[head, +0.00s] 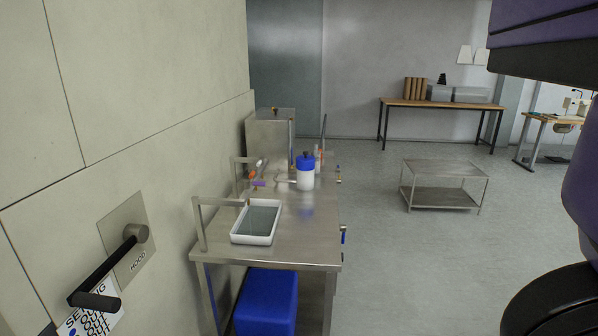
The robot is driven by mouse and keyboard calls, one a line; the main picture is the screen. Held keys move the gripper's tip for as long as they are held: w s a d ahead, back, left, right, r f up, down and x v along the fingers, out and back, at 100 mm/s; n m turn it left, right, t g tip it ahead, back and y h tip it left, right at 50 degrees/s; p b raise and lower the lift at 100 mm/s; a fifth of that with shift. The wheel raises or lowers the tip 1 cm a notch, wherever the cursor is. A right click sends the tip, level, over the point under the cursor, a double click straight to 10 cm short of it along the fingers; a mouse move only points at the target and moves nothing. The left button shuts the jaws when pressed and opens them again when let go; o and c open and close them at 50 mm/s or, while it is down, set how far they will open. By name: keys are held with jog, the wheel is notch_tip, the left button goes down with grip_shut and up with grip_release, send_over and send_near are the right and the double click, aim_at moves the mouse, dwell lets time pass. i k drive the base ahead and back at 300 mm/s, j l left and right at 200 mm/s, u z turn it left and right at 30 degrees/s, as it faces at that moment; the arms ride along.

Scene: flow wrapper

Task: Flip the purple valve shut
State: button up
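A small purple piece (259,184), which looks like the purple valve, shows at the left side of the steel bench, near the wall. It is too small to tell whether its handle is open or shut. A small orange piece (252,175) sits just beside it. My gripper is not in view; only dark and purple parts of my arm show large at the right edge, far from the valve.
The steel bench (300,258) holds a white tray (237,239), a blue-capped white bottle (305,180) and a steel box (268,138). A black lever (105,265) juts from the left wall. A low steel table (445,168) stands right; floor between is clear.

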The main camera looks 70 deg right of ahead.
aim_at(247, 183)
jog(key=z, duration=1.15)
